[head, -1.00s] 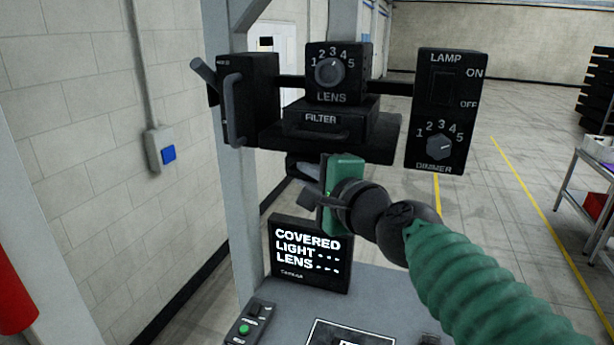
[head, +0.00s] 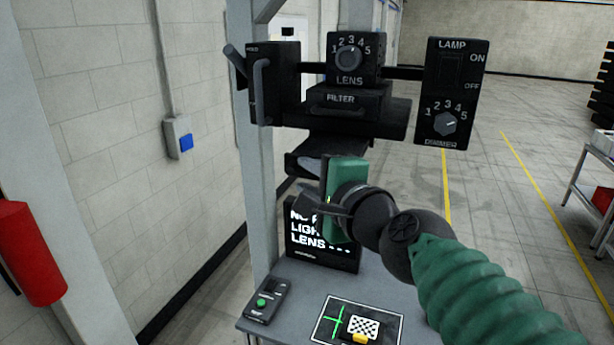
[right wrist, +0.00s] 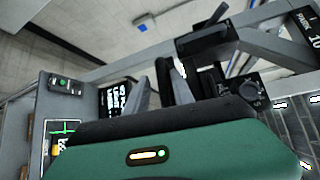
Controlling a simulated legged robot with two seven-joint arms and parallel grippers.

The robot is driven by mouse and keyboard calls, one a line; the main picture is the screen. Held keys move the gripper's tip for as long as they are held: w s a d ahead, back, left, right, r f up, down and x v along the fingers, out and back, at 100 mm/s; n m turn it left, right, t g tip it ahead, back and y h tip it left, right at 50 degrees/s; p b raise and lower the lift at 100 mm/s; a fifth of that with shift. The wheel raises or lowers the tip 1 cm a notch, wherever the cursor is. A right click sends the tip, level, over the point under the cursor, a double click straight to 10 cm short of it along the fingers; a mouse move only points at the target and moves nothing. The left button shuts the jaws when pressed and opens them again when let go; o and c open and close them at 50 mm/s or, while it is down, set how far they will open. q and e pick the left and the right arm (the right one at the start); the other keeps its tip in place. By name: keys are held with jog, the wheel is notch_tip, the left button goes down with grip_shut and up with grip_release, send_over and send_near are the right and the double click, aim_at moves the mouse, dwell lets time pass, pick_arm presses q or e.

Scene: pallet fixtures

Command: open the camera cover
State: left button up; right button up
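The black camera assembly (head: 357,118) hangs on the frame, with a FILTER drawer (head: 342,99) and a LENS dial (head: 349,57). A dark flap-like part (head: 338,146), seemingly the cover, shows under it, partly hidden by my gripper. My right gripper (head: 312,188) is just below the assembly, its fingers pointing left. In the right wrist view its two grey fingers (right wrist: 160,88) stand apart, with a dark part between or behind them; contact cannot be told. The screen (head: 322,245) is partly hidden; its top line begins "NO P". My left gripper is out of view.
A HOLD box with a handle (head: 262,88) is on the left, a LAMP and DIMMER panel (head: 451,95) on the right. Below are a table (head: 285,325), a green-button control box (head: 265,301) and a mat (head: 378,320) with a checkered piece. The upright post (head: 257,215) is close left.

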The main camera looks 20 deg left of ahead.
jog(key=shift+s+r, duration=0.15)
